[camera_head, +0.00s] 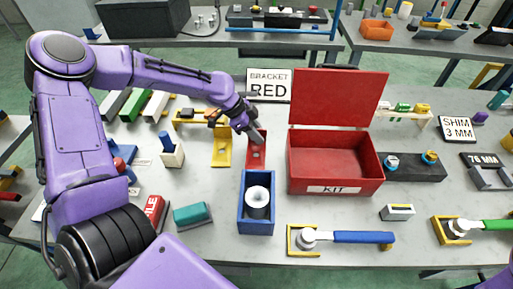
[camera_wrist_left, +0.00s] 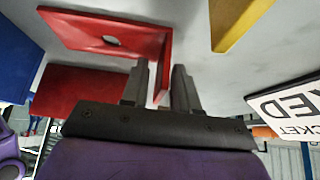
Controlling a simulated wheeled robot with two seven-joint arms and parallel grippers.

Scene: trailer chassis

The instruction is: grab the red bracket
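The red bracket (camera_head: 256,158) is an L-shaped plate with a hole, on the table left of the red kit box (camera_head: 335,165). In the left wrist view the bracket (camera_wrist_left: 105,32) shows its flat plate with the hole and an upright flange. My left gripper (camera_head: 257,138) is at the bracket's far end. In the left wrist view its two fingers (camera_wrist_left: 160,88) stand on either side of the flange, with a small gap visible on one side. My right gripper is not in view.
A yellow bracket (camera_head: 221,155) lies close to the left. A blue bin (camera_head: 243,215) with a white cylinder stands in front. The "BRACKET RED" sign (camera_head: 269,85) stands behind. The kit box's lid is raised and its inside looks empty.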

